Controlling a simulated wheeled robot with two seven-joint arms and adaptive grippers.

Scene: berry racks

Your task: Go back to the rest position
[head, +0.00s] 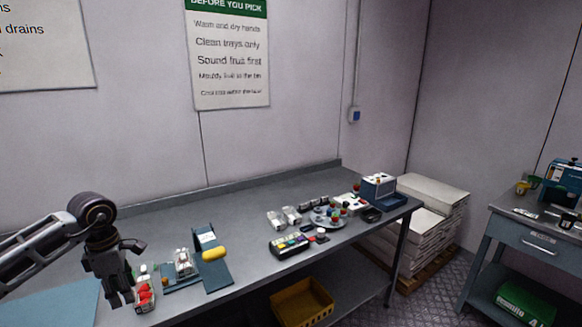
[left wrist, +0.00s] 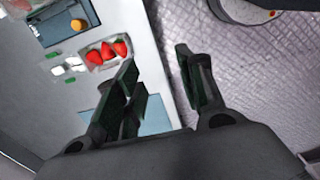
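My left gripper (head: 122,296) hangs fingers-down above the grey bench's front left part. In the left wrist view its two fingers (left wrist: 158,72) stand apart with nothing between them; the bench edge and floor show through the gap. A clear punnet of red strawberries (head: 145,296) is just right of the gripper in the head view. In the left wrist view the punnet (left wrist: 105,53) lies beside the left finger, outside the grip. My right gripper is in neither view.
The grey bench (head: 160,222) holds a blue tray stand (head: 213,274) with a yellow item, clear punnets (head: 283,218), a coloured-key device (head: 290,245) and a blue-white box (head: 378,188). A yellow crate (head: 302,303) sits below. Stacked white trays (head: 432,205) stand right; open floor lies in front.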

